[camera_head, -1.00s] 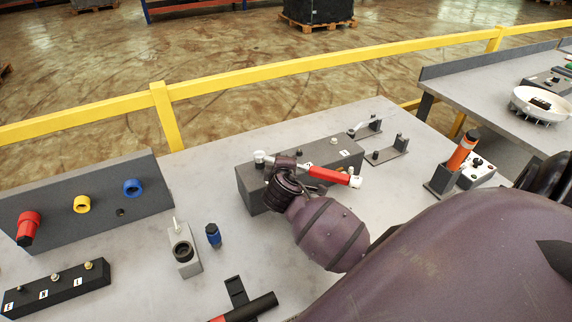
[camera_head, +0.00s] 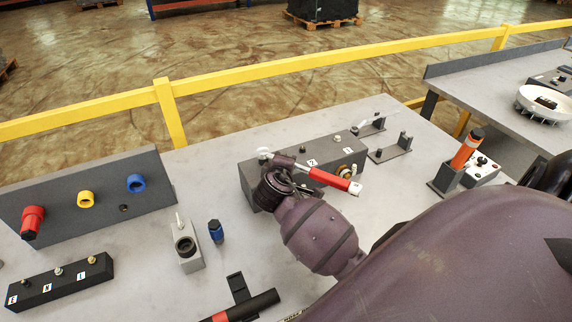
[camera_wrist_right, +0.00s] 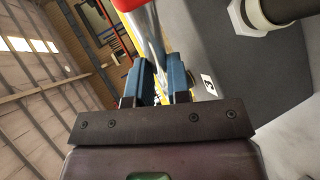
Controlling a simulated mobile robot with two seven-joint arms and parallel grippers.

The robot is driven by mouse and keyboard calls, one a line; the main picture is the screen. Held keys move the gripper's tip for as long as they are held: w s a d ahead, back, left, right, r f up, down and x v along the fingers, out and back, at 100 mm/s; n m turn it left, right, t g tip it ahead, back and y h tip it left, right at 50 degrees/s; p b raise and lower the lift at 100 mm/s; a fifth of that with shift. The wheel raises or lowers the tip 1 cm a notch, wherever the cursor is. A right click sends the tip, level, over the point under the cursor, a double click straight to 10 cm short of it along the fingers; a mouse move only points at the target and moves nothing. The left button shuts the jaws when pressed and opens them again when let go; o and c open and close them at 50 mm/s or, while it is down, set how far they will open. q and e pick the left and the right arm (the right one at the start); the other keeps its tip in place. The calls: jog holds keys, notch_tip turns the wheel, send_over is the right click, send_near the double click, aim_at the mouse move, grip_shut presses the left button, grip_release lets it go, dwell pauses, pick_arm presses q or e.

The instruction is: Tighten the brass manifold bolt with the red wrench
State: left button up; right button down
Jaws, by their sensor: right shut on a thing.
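The red wrench (camera_head: 326,178) has a red handle, a silver shaft and pale metal ends. My right gripper (camera_head: 284,166) is shut on its silver shaft near the left end, above the grey manifold block (camera_head: 249,184). In the right wrist view, the two blue fingers of my right gripper (camera_wrist_right: 163,80) close around the shiny shaft, with some red at the top edge. A brass-coloured fitting (camera_head: 346,170) shows just behind the wrench's right end; I cannot tell whether they touch. A large bolt with a pale collar (camera_wrist_right: 268,14) is in the right wrist view. My left gripper is out of view.
At the left are a grey panel with coloured caps (camera_head: 86,200) and a black block with small bolts (camera_head: 58,282). A grey holder (camera_head: 187,247) and a blue bottle (camera_head: 216,231) stand mid-table. A black cylinder (camera_head: 255,306) lies in front. An orange tool (camera_head: 465,150) stands right.

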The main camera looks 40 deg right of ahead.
jog(key=shift+f, duration=0.1)
jog(key=shift+s+a+f+m+g+h, duration=0.1)
jog(key=shift+a+m+g+h, duration=0.3)
jog(key=shift+a+m+g, duration=0.25)
jog(key=shift+a+f+m+g+h+b, duration=0.15)
jog(key=shift+a+m+g+h+b, duration=0.25)
jog(key=shift+m+g, duration=0.35)
jog(key=shift+s, duration=0.1)
jog(key=shift+d+n+t+p, duration=0.2)
jog(key=shift+n+t+p, duration=0.1)
jog(key=shift+p, duration=0.3)
jog(key=shift+r, duration=0.2)
notch_tip(320, 180, up, 6)
jog(key=shift+w+p, duration=0.2)
jog(key=shift+p, duration=0.25)
